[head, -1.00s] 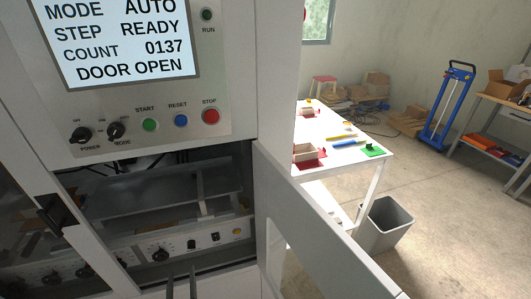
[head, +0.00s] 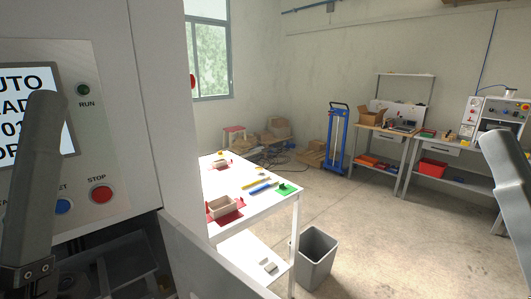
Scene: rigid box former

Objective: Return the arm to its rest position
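A thick dark grey part of my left arm (head: 38,165) rises at the left edge of the head view, with a bolted joint at its lower end. It covers part of the box former's control panel (head: 105,160). A grey part of my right arm (head: 508,165) comes in at the right edge. No fingertips of either gripper show, so what they hold cannot be seen.
The box former's opening (head: 120,265) is at lower left, with its door panel (head: 205,265) swung out. A white table (head: 245,222) carries trays and coloured parts. A grey bin (head: 315,255) stands beside it. Workbenches (head: 385,133) and a blue hand truck (head: 337,140) are farther back. Open floor lies at right.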

